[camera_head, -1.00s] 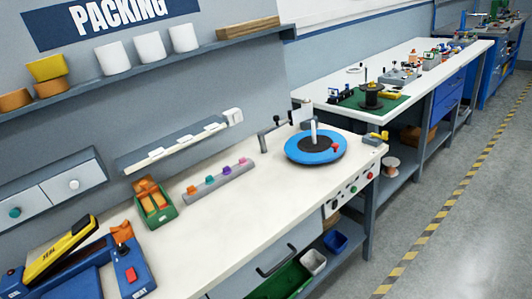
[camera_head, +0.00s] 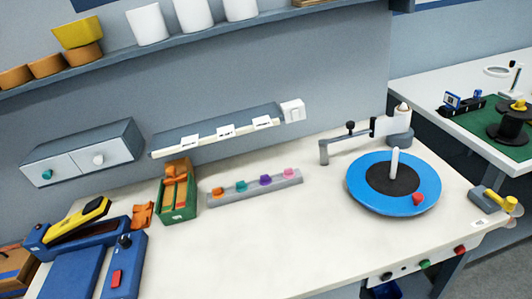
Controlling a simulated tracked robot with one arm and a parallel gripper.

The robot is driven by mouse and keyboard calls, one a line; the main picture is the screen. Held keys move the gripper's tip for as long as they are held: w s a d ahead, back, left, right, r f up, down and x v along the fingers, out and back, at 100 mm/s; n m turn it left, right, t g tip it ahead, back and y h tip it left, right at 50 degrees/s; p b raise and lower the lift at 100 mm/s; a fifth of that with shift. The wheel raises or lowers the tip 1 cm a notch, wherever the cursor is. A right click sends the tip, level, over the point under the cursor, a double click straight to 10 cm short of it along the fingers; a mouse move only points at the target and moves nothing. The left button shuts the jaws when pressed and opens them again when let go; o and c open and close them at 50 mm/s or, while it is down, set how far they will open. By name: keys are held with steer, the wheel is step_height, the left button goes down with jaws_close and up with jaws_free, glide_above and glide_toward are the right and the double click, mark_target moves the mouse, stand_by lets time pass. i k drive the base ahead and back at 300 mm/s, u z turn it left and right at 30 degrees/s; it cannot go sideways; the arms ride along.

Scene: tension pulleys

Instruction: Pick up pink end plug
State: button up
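The pink end plug (camera_head: 289,173) sits at the right end of a grey rack (camera_head: 255,188) on the white workbench. To its left in the same rack are a purple plug (camera_head: 265,180), a teal plug (camera_head: 241,186) and an orange plug (camera_head: 218,191). All stand apart from one another. My gripper does not show in this view.
A blue turntable (camera_head: 394,183) with a white post stands right of the rack, a grey clamp arm behind it. A green box (camera_head: 176,198) of orange pieces and a blue sealer (camera_head: 85,255) are at left. The bench front is clear.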

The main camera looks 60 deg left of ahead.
mark_target(288, 173)
steer(key=u, duration=0.45)
steer(key=i, duration=1)
steer(key=u, duration=0.6)
